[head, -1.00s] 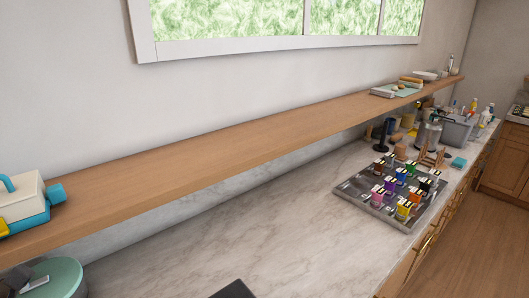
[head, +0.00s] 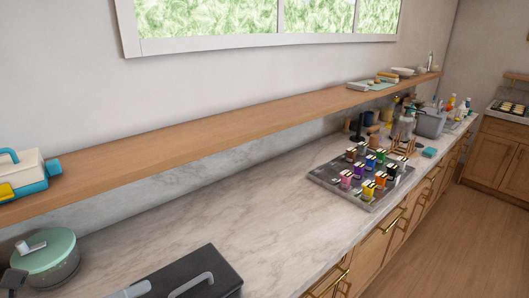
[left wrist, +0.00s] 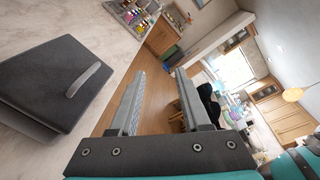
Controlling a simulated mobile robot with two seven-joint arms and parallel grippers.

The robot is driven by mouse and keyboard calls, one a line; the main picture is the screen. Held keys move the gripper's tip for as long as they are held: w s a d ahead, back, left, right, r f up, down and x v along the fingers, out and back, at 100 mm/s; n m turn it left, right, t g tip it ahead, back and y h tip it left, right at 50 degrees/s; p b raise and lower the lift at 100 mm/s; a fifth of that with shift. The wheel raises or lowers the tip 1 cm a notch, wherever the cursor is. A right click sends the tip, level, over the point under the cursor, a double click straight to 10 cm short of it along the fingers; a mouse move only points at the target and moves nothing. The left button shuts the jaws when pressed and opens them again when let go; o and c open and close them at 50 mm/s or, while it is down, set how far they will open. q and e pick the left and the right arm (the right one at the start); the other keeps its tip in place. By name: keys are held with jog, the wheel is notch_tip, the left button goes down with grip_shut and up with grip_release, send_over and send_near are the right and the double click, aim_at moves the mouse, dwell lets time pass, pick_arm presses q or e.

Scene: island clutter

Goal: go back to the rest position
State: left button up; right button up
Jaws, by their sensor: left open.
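My left gripper (left wrist: 165,98) shows in the left wrist view. Its two grey fingers are wide apart with nothing between them. Wooden floor lies behind the gap, and the fingers appear clear of the counter edge. A black box with a grey handle (left wrist: 45,85) lies to the left of the fingers, apart from them. I cannot clearly make out the left gripper in the head view. My right gripper is in neither view.
The black box (head: 205,268) stands at the counter's front. A green-lidded pot (head: 50,252) is at its left. A tray of colourful jars (head: 318,178) sits farther right. A wooden shelf (head: 200,145) runs above. The marble counter (head: 220,215) between is clear.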

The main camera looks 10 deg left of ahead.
pick_arm(q)
jog(key=w+a+n+t+y, duration=0.5)
jog(key=n+y, duration=0.5)
jog(key=n, duration=0.5)
notch_tip(320, 180, down, 8)
jog(key=s+n+g+y, duration=0.2)
jog(key=n+g+y, duration=0.25)
jog(key=n, duration=0.55)
jog(key=s+d+f+n+g+h, duration=0.2)
jog(key=s+d+f+n+g, duration=0.1)
jog(key=s+d+f+g, duration=0.4)
jog(key=s+d+f+n+g+h, duration=0.2)
jog(key=s+d+n+g, duration=0.15)
jog(key=d, duration=0.45)
notch_tip(320, 180, down, 32)
jog(key=s+b, duration=0.3)
jog(key=b, duration=0.7)
jog(key=s+a+f+b, duration=0.1)
jog(key=s+f+b, duration=0.3)
jog(key=s+f, duration=0.3)
jog(key=s+a+f+g+b, duration=0.1)
jog(key=s+f+b, duration=0.3)
jog(key=s+f, duration=0.4)
notch_tip(320, 180, down, 7)
jog(key=shift+a+f+g, duration=0.15)
jog(key=shift+a+g, duration=0.15)
jog(key=shift+a, duration=0.15)
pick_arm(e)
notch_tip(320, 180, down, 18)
